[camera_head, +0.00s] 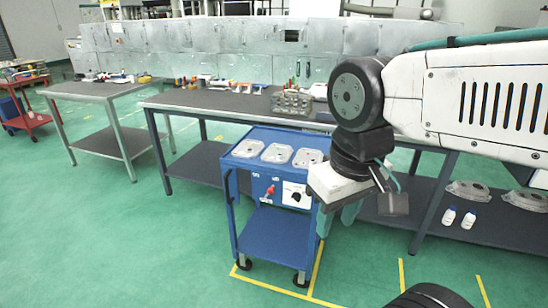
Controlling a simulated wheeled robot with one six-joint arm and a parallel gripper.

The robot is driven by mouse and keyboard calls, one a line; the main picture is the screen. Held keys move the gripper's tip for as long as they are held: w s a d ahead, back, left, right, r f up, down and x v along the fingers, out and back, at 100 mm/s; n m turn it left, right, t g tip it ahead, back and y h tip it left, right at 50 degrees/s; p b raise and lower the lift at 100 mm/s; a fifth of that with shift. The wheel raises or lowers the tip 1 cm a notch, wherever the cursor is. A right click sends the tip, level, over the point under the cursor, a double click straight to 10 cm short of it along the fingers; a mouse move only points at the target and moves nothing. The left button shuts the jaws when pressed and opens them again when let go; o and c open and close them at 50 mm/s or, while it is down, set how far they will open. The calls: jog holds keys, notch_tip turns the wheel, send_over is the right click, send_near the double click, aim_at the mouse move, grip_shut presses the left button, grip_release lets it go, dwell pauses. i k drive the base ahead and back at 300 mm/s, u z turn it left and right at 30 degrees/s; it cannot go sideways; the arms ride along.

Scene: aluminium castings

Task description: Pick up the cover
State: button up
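Three flat, light-grey metal castings lie in a row on top of the blue cart (262,134): a left one (248,148), a middle one (277,153) and a right one (307,158). They look like covers, but I cannot tell which one the task names. My gripper (338,217) hangs in front of the cart's right side, right of the castings and apart from them. Its two teal fingers point down with a gap between them, and nothing shows in the gap. My gripper's white body stands close to the right casting in the picture.
A long dark workbench (215,103) behind the cart bears a larger metal casting (291,101) and small tools. Two white bottles (458,217) and more castings (467,190) lie on its lower shelf at right. Green floor (120,240) is clear at left.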

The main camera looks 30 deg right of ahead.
aim_at(305, 159)
jog(key=z, duration=0.25)
jog(key=i, duration=1)
jog(key=z, duration=0.7)
